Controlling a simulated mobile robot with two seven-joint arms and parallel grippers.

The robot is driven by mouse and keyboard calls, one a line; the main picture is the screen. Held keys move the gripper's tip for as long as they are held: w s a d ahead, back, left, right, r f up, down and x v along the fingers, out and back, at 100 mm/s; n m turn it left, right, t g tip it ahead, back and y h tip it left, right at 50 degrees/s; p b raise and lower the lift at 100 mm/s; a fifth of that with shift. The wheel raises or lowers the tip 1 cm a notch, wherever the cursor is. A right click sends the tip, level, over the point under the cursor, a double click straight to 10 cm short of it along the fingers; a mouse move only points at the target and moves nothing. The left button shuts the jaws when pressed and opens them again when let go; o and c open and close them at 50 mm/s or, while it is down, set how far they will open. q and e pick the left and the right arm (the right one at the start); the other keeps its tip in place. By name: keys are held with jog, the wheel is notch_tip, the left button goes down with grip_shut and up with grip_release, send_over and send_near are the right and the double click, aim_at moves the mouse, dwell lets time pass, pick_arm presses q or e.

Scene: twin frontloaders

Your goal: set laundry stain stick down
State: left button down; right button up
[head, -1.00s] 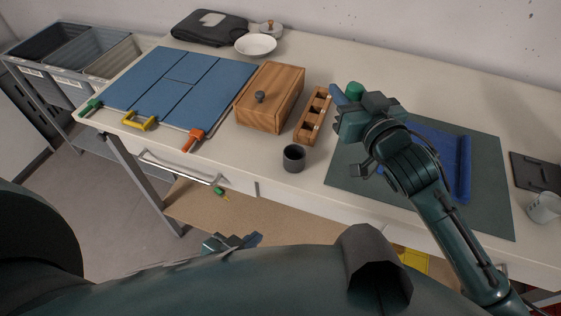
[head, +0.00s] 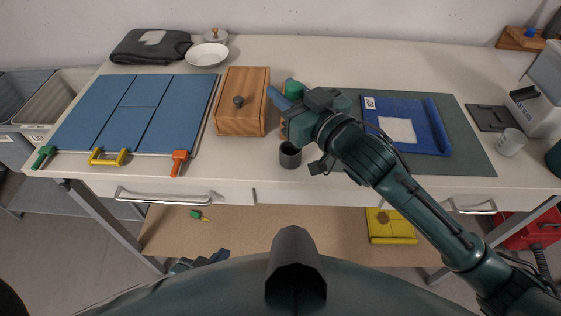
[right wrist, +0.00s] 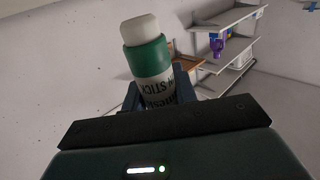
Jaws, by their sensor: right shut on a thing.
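The laundry stain stick (right wrist: 152,62) has a white cap end, a green band and a white label with dark lettering in the right wrist view. In the head view its green part (head: 293,87) shows at my right gripper (head: 287,97). My right gripper is shut on the stick and is over the table, just right of the wooden box. The slim wooden holder there is almost wholly hidden behind this gripper. My left gripper (head: 200,262) is low at the bottom of the head view, away from the tabletop; its finger gap is unclear.
The wooden box (head: 242,101) stands left of my right gripper, and a dark cup (head: 290,155) just below it. A blue folded board (head: 140,107) lies at left. A blue cloth (head: 405,122) lies on the green mat (head: 470,158) at right.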

notch_tip(320, 180, down, 10)
jog(key=shift+s+a+f+b, duration=0.1)
jog(key=shift+b, duration=0.3)
jog(key=shift+f, duration=0.1)
jog(key=o, duration=1)
jog(key=shift+r, duration=0.2)
jog(key=b+v, duration=0.1)
jog(key=v, duration=1.1)
